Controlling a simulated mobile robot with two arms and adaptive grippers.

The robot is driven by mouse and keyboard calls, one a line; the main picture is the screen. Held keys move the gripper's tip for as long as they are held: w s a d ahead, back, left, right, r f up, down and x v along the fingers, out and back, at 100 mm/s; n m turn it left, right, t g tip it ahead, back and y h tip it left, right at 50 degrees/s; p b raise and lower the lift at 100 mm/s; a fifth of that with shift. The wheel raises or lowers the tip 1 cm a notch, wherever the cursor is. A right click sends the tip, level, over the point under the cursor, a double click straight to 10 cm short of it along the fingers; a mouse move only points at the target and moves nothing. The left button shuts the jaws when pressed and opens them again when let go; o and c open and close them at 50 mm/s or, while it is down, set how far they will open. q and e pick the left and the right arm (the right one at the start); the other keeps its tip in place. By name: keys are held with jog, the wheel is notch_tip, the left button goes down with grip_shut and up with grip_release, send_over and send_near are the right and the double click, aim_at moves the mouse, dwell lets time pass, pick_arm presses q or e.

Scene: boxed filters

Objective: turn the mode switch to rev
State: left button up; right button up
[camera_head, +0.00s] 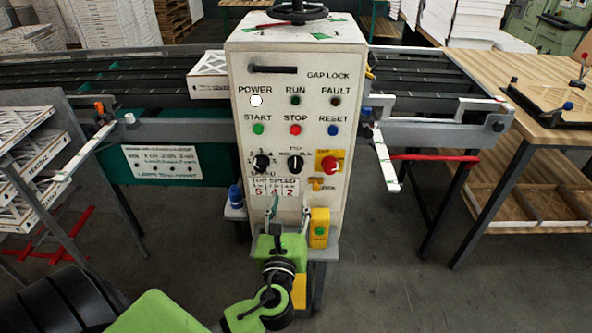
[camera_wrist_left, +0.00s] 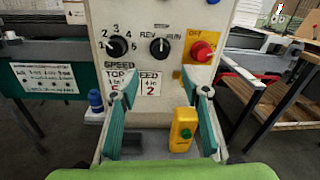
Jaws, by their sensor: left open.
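The mode switch is a black round knob on the white control panel (camera_head: 255,210); it shows in the head view (camera_head: 296,163) and in the wrist view (camera_wrist_left: 160,47). In the wrist view, REV is printed to its upper left and RUN to its right. My left gripper (camera_head: 289,208) is open and empty in front of the panel, below the switch. Its two green fingers stand apart in the wrist view (camera_wrist_left: 161,93), with the switch above and between them. My right gripper is not in view.
The black speed knob (camera_wrist_left: 117,46) sits left of the switch, and the red off knob (camera_wrist_left: 201,51) on a yellow plate sits right. A yellow box with a green button (camera_wrist_left: 184,130) and a blue bottle (camera_wrist_left: 95,101) stand low beside the fingers.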

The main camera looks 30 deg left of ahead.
aim_at(295, 170)
pick_arm(q)
jog(key=p+x, duration=0.2)
jog(key=x, duration=0.8)
jog(key=shift+w, duration=0.15)
jog(key=shift+x, duration=0.8)
jog(key=shift+c, duration=0.2)
jog(key=c, duration=1)
